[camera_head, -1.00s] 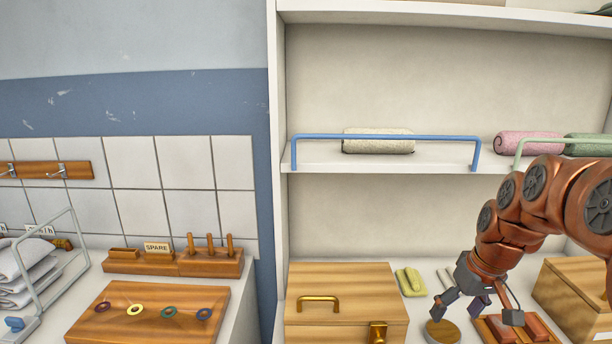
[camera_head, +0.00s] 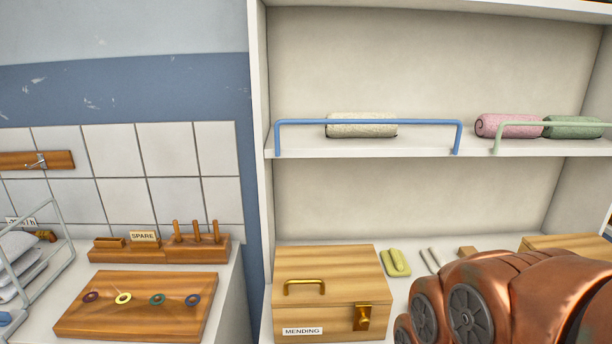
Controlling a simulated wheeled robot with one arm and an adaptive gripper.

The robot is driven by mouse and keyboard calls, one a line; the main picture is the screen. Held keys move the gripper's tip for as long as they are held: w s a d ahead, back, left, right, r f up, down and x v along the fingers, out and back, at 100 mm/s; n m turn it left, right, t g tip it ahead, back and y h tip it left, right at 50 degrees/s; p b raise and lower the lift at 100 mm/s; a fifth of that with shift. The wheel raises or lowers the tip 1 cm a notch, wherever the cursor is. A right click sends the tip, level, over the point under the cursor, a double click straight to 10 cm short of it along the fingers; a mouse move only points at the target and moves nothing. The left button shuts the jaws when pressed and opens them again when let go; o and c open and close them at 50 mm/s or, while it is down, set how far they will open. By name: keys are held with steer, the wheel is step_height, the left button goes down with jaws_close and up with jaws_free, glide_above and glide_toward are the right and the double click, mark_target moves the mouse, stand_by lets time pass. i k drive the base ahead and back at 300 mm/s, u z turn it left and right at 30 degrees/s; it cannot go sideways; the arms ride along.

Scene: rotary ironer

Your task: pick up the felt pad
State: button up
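Nothing in view is labelled as the felt pad, and I cannot tell for sure which thing it is. A cream roll (camera_head: 361,126) lies on the upper shelf behind a blue rail. A pink roll (camera_head: 508,125) and a green roll (camera_head: 573,127) lie further right on the same shelf, partly behind a pale green rail. A small yellow pad-like thing (camera_head: 395,262) lies on the lower surface, right of the wooden box. My arm fills the lower right. My gripper is out of view, and the arm hides part of the lower surface.
A wooden box marked MENDING (camera_head: 330,290) has a brass handle and latch. Left of the shelf unit stand a board with coloured rings (camera_head: 138,318), a SPARE peg rack (camera_head: 158,249) and a wire rack (camera_head: 58,240). The upper shelf front (camera_head: 365,147) carries the rails.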

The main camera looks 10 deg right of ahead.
mark_target(434, 258)
steer(key=z, duration=0.85)
